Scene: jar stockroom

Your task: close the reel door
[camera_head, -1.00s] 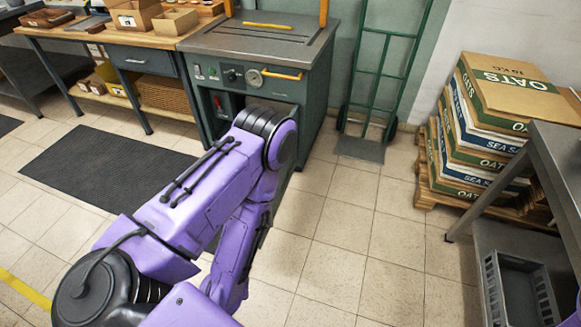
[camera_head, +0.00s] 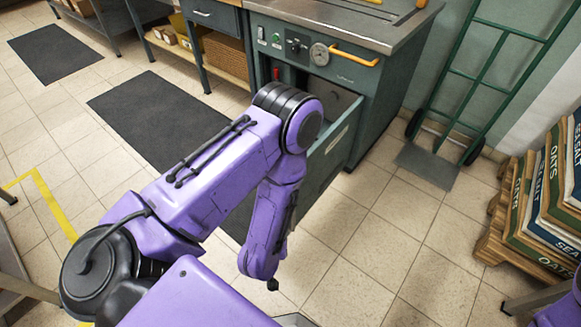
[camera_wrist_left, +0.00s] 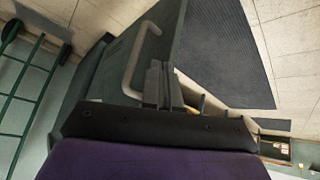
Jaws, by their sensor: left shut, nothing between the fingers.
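The reel door (camera_head: 337,141) is a dark green panel low on the front of the green machine cabinet (camera_head: 370,100). It stands open in the head view, angled out from the dark opening. My purple left arm covers part of it. In the left wrist view a grey bar handle (camera_wrist_left: 130,80) shows on a dark green panel. My left gripper (camera_wrist_left: 160,84) is shut and empty in that view, with its fingertips close to the handle. I cannot tell whether they touch. The fingers are not clear in the head view. My right gripper is out of view.
A dark mat (camera_head: 155,115) lies on the tiled floor left of the cabinet. A green hand truck (camera_head: 470,95) leans at the wall to the right. Stacked sacks (camera_head: 550,190) sit on a pallet (camera_head: 500,235) at far right. Floor between cabinet and pallet is clear.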

